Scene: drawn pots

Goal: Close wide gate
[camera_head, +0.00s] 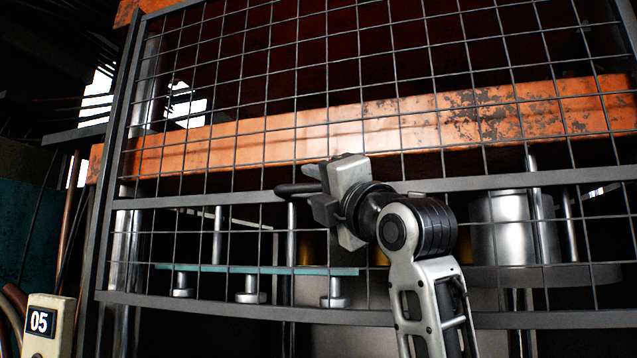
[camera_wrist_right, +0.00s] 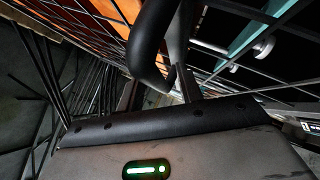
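The wide gate (camera_head: 240,198) is a dark metal frame with wire mesh. It fills most of the head view, slanting slightly, with a cross rail below its middle. A dark bar handle (camera_head: 290,189) sticks out at that rail. My right gripper (camera_head: 318,188) is at the handle, its fingers apart above and below the bar. In the right wrist view the black curved handle (camera_wrist_right: 150,40) reaches down between the fingers; firm contact cannot be made out. My left gripper is out of view.
Behind the mesh are a worn orange beam (camera_head: 400,120), a teal shelf (camera_head: 260,270) and a metal cylinder (camera_head: 500,228). A pale box marked 05 (camera_head: 42,325) stands at lower left, beside the gate's left edge.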

